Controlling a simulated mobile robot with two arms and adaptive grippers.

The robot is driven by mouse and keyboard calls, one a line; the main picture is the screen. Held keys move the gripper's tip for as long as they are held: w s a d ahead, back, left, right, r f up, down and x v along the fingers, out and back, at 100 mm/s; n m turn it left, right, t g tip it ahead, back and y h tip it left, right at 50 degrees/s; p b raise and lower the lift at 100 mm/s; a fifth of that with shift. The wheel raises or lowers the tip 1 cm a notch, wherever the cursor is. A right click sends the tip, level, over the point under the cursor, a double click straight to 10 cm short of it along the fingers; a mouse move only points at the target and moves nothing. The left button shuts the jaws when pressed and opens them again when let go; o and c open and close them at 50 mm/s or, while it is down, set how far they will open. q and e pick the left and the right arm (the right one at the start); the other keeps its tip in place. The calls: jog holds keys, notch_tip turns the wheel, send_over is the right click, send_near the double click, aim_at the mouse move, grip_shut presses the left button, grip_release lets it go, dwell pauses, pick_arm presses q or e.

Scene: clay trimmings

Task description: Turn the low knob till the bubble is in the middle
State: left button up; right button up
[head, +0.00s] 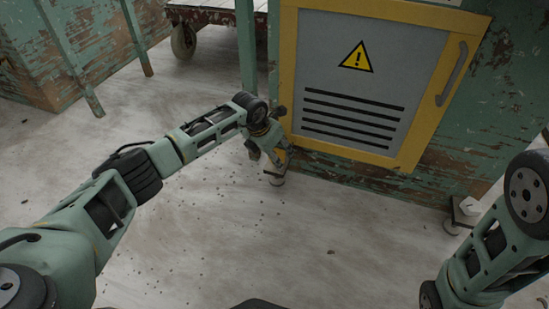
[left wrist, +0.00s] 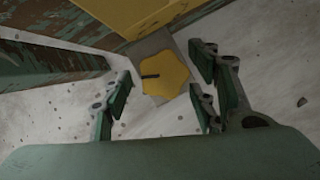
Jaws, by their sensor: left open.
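The low knob (left wrist: 165,74) is a yellow, lobed knob with a dark mark on its left side, seen in the left wrist view in front of a grey plate (left wrist: 151,46). My left gripper (left wrist: 160,88) is open, with one finger to the left of the knob and the others to its right. I see no contact, and the remaining gap is hard to judge. In the head view my left gripper (head: 270,159) is low at the cabinet's front left corner and hides the knob. I cannot see a bubble in either view. My right gripper is out of view.
The worn green cabinet (head: 455,160) has a yellow-framed grey door (head: 365,85) with a warning sign and a handle. A foot (head: 463,214) stands at its right corner. A wheeled cart (head: 200,17) is behind. Small dark crumbs dot the pale floor (head: 330,250).

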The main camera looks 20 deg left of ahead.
pick_arm(q)
jog(key=shift+f, duration=0.1)
jog(key=shift+c, duration=0.2)
jog(key=c, duration=1)
jog(key=shift+w+a+m, duration=0.1)
jog(key=shift+a+m, duration=0.05)
jog(key=shift+m, duration=0.55)
jog(key=shift+c, duration=0.2)
jog(key=shift+w+a+m+g+h+b, duration=0.15)
jog(key=shift+m+g+h+b, duration=0.45)
jog(key=shift+m, duration=1)
jog(key=o, duration=0.9)
jog(key=shift+o, duration=0.9)
jog(key=v, duration=1.2)
